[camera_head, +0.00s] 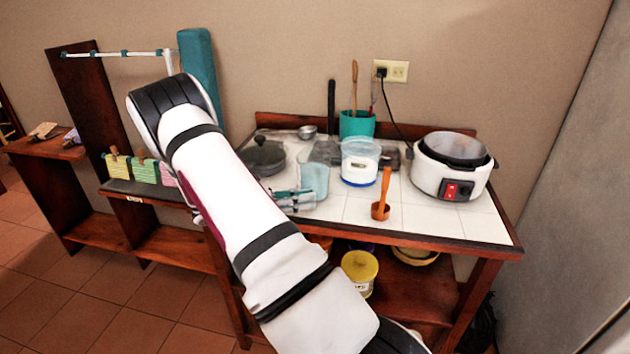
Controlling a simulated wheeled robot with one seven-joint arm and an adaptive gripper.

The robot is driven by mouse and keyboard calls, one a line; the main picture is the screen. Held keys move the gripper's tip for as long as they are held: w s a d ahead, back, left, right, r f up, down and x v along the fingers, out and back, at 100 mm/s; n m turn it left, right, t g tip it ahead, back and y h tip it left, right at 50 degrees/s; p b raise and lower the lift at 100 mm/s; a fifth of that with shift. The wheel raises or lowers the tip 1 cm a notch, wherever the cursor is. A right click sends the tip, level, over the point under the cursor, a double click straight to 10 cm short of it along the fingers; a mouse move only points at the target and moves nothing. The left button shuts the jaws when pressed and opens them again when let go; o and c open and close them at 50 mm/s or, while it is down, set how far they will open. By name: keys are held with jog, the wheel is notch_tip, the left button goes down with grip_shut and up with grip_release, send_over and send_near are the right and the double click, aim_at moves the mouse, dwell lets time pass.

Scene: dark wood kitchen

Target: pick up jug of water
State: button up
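A pale blue translucent jug (315,179) stands on the white tiled counter, left of a clear tub with a white filling. It looks like the jug of water, but I cannot make out water in it. My gripper (300,200) shows as a small grey and teal shape just past the edge of my white arm, at the jug's lower left. It overlaps the jug's base in the picture; I cannot tell whether it touches it. The fingers are too small to tell open from shut. My arm hides the wrist and part of the counter's left side.
The clear tub (360,164) with a blue base stands close right of the jug. A dark lidded pan (264,157) is behind left. An orange scoop (381,200), rice cooker (451,172) and teal utensil holder (357,124) share the counter. Bare tiles lie at front right.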

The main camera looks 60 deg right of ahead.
aim_at(320, 203)
jog(key=x, duration=0.4)
jog(key=shift+s+d+p, duration=0.1)
jog(key=shift+s+p, duration=0.05)
jog(key=shift+p, duration=0.25)
grip_shut()
jog(key=shift+r, duration=0.2)
